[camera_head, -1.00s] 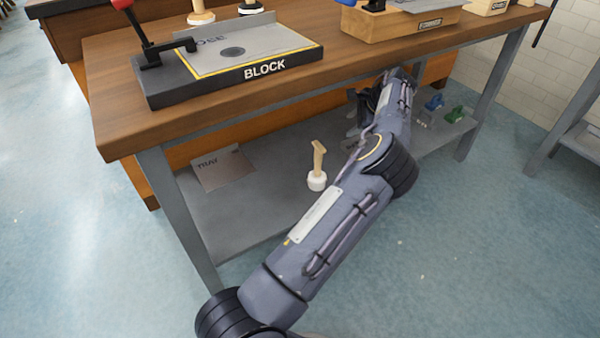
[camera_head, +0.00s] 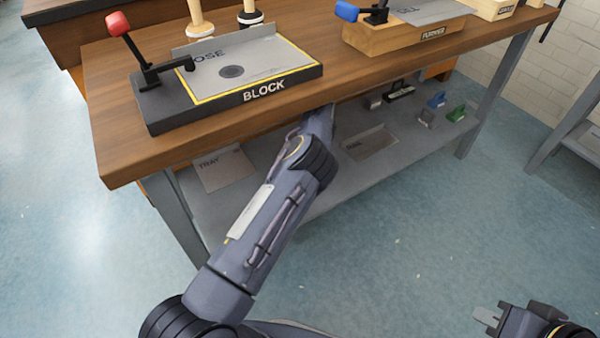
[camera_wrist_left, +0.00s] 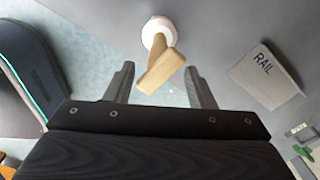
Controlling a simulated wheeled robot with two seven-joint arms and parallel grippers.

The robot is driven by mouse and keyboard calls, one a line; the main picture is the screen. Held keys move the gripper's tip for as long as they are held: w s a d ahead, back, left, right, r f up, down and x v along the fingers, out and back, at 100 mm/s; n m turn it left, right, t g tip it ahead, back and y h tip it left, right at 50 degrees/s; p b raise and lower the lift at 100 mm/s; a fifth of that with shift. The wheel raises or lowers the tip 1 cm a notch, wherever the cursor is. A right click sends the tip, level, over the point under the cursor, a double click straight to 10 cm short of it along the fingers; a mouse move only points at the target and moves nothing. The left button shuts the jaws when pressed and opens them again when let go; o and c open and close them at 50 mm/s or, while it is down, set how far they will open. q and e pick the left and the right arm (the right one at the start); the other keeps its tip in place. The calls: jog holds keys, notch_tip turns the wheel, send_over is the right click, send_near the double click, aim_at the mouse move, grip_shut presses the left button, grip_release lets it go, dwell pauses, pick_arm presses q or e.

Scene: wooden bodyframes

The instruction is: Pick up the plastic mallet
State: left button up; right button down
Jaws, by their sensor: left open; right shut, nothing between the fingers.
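The mallet stands upright on its head on the lower shelf. The left wrist view shows its white head (camera_wrist_left: 158,30) and pale wooden handle (camera_wrist_left: 162,68), handle end toward the camera. My left gripper (camera_wrist_left: 160,66) is open, one finger on each side of the handle end; I see no clear contact. In the head view my left arm reaches under the bench top, hiding the mallet and its gripper. My right gripper (camera_head: 488,319) is shut and empty over the floor at the lower right.
The bench top (camera_head: 125,160) overhangs the lower shelf, with a front leg (camera_head: 178,215) at left. A tray plate (camera_head: 222,170) and a rail plate (camera_wrist_left: 268,76) lie on the shelf. Blue and green pieces (camera_head: 457,113) sit at its right. A black block fixture (camera_head: 220,108) stands on top.

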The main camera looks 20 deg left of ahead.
pick_arm(q)
jog(key=shift+f, duration=0.4)
notch_tip(320, 180, down, 7)
jog(key=b, duration=0.2)
jog(key=shift+b, duration=0.4)
jog(key=c, duration=1)
jog(key=shift+c, duration=0.4)
jog(key=shift+r, duration=0.15)
